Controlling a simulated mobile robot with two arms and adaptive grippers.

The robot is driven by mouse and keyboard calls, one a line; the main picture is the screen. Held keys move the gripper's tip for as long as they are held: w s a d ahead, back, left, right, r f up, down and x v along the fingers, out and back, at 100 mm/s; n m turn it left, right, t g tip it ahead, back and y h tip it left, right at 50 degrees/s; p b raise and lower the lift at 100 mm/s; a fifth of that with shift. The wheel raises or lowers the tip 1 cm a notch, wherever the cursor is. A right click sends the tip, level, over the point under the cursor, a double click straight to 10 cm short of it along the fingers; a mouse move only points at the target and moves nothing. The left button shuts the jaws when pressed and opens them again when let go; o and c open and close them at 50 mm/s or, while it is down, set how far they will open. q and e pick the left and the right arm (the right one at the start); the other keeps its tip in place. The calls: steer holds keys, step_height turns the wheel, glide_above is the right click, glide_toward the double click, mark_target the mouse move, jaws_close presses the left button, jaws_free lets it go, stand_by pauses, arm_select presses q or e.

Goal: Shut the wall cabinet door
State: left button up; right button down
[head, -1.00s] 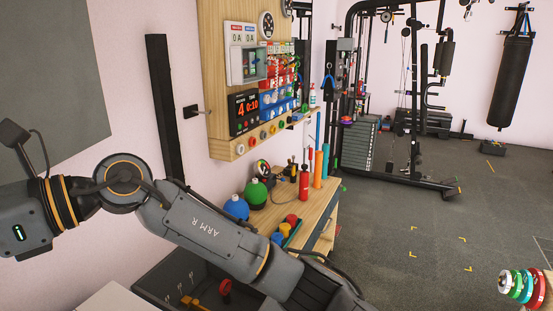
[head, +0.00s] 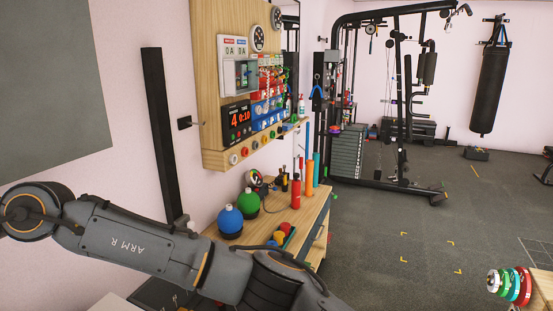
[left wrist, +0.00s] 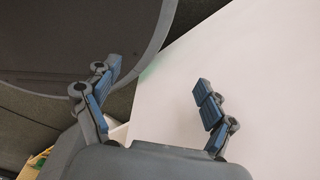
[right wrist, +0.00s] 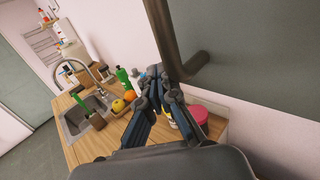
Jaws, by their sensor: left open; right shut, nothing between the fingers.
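In the right wrist view a dark grey-green panel (right wrist: 255,60), which looks like the wall cabinet door, hangs above a counter. A dark handle bar (right wrist: 160,35) runs down near its left edge. My right gripper (right wrist: 160,78) is shut and empty, with its fingertips just below the bar's lower end; I cannot tell whether they touch it. The right gripper is outside the head view. My left gripper (left wrist: 157,78) is open and empty over a white surface (left wrist: 235,70), far from the panel. The door's hinge side and the cabinet's inside are hidden.
Under the panel, a wooden counter (right wrist: 85,145) holds a sink (right wrist: 78,120), a green bottle (right wrist: 123,80), fruit and a pink container (right wrist: 196,116).

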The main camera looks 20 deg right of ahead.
steer(key=shift+w+r, duration=0.2)
steer(key=shift+r, duration=0.05)
stand_by(0.4)
